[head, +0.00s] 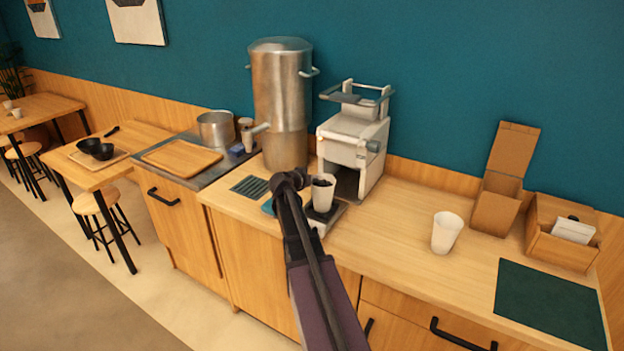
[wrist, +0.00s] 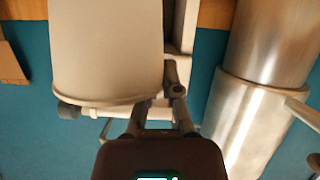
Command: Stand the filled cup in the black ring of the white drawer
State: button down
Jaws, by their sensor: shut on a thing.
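The white cup (head: 322,198) is upright with dark filling at its rim in the head view. My gripper (head: 298,181) is at its left side, shut on it. The white machine (head: 352,148) stands just behind, with a dark opening low in its front. A low pale piece with a dark top, apparently the white drawer (head: 329,219), juts out below the cup. The black ring cannot be made out, and I cannot tell whether the cup touches the drawer. In the wrist view, the cup (wrist: 106,50) looms large beside the gripper fingers (wrist: 161,98).
A tall steel urn (head: 281,105) stands left of the machine. An empty-looking white cup (head: 447,232), brown boxes (head: 497,200) and a dark green mat (head: 549,303) lie to the right. The counter between the machine and that cup is clear.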

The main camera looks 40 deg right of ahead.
jog(key=shift+f+b, duration=0.4)
dwell(0.4)
jog(key=c, duration=0.7)
grip_release()
jog(key=shift+r, duration=0.25)
